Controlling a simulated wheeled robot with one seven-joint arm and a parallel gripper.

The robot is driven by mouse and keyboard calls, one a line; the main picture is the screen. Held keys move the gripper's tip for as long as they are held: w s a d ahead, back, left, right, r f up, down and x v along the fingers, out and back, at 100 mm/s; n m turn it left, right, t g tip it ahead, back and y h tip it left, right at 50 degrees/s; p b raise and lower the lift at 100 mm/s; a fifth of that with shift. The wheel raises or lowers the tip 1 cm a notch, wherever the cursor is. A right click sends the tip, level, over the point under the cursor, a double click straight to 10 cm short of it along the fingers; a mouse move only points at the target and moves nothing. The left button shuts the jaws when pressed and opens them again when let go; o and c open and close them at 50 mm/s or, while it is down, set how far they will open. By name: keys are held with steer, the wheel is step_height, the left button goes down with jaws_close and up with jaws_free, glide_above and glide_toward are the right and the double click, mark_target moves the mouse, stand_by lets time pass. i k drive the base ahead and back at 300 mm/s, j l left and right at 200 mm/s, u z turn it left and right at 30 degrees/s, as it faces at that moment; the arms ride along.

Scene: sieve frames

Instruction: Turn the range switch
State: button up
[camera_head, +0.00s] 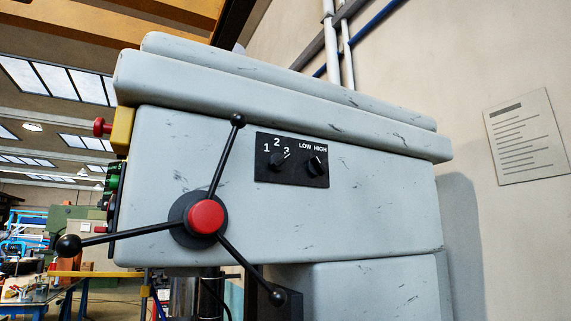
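The range switch (315,166) is a black knob at the right of a black panel (292,180) on the side of a grey machine head. The words LOW and HIGH stand above it. Its pointer mark is too small to read with certainty. A second black knob (278,161), marked 1, 2 and 3, sits to its left on the same panel. My gripper is not in view, and nothing touches either knob.
A three-armed black handle with a red hub (206,217) sticks out left of the panel; its upper arm rises close to the panel's left edge. A red mushroom button (101,127) is at the far left. A paper notice (525,137) hangs on the right wall.

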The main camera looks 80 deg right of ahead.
mark_target(315, 167)
steer(key=k+j, duration=0.15)
steer(key=k, duration=0.3)
steer(key=k+j, duration=0.2)
steer(key=k, duration=0.3)
